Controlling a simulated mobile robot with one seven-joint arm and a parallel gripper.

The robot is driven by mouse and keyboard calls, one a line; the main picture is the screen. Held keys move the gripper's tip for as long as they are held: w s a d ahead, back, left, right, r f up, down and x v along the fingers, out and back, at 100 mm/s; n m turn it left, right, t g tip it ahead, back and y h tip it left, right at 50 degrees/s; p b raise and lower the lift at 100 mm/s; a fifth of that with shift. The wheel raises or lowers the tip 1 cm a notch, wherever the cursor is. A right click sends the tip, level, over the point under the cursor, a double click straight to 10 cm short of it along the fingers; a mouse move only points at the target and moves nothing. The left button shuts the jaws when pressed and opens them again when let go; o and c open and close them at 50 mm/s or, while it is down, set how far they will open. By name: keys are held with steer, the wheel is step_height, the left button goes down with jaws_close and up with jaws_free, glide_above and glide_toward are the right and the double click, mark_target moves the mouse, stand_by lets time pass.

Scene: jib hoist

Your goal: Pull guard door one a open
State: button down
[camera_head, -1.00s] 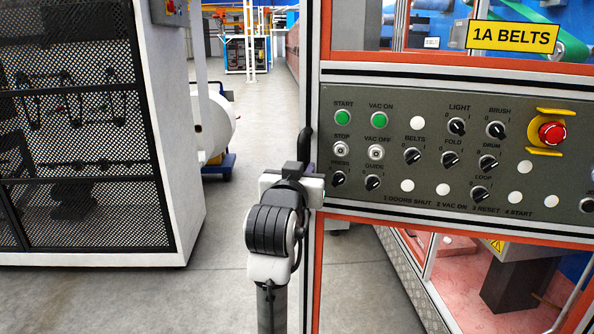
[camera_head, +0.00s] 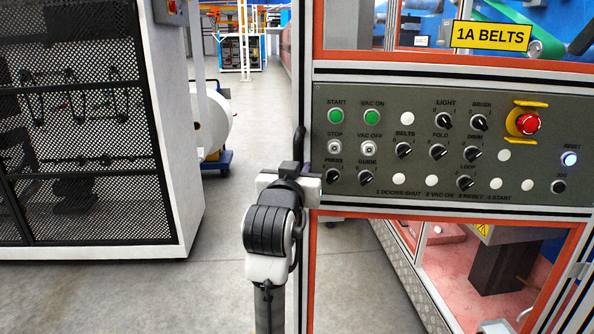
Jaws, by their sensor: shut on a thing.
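The guard door (camera_head: 415,70) fills the right half, with an orange and white frame, windows and a yellow "1A BELTS" sign (camera_head: 491,36). A grey control panel (camera_head: 393,152) spans its middle. A dark upright handle (camera_head: 299,142) stands at the door's left edge. My gripper (camera_head: 304,186) is shut on this handle at its lower part; the fingers hide part of it. Through the door's lower opening I see floor and the machine's side, so the door appears to stand away from the machine, though its exact angle is unclear.
A white cabinet with black mesh (camera_head: 85,150) stands at the left. Grey floor (camera_head: 215,225) is clear between it and the door. A white roll (camera_head: 215,122) on a blue cart (camera_head: 217,162) stands farther back. A red stop button (camera_head: 528,124) sits on the panel.

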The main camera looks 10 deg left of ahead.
steer(key=shift+r, duration=0.1)
steer(key=c, duration=1.6)
jaws_free()
steer(key=shift+c, duration=0.2)
steer(key=shift+s, duration=0.1)
steer(key=s+b, duration=0.4)
steer(key=s, duration=0.9)
steer(key=shift+s+a, duration=0.35)
steer(key=shift+a, duration=0.05)
